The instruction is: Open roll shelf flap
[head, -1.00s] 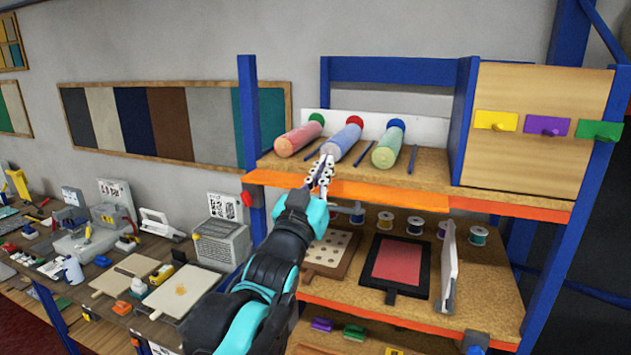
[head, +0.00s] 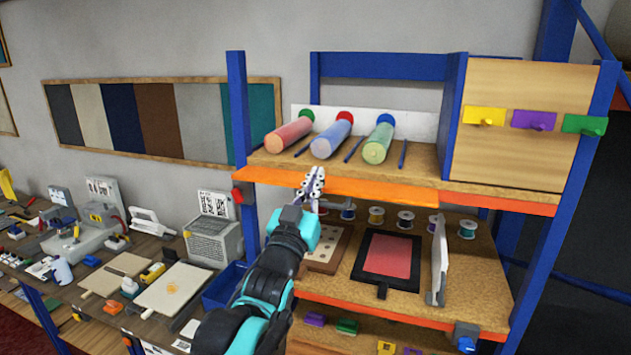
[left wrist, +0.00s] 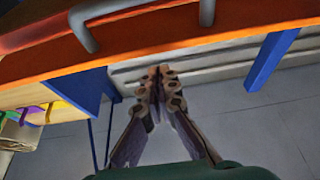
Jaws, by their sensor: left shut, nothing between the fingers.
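The roll shelf (head: 425,163) is the upper wooden board of a blue-framed rack and holds a red roll (head: 287,135), a blue roll (head: 330,140) and a green roll (head: 379,143). An orange flap (head: 385,188) runs along its front edge; I cannot tell its exact angle. In the left wrist view, the orange edge (left wrist: 150,55) crosses the top with a grey bar handle (left wrist: 84,30) at its left. My left gripper (head: 314,177) is shut and empty in front of the flap, and its tips show in the left wrist view (left wrist: 160,82). Contact is unclear. My right gripper is not in view.
A lower shelf holds thread spools (head: 376,216), a black-framed red board (head: 387,257) and a white upright piece (head: 439,260). A wooden panel (head: 525,95) with coloured clips stands at the right. A cluttered workbench (head: 130,290) lies at the left.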

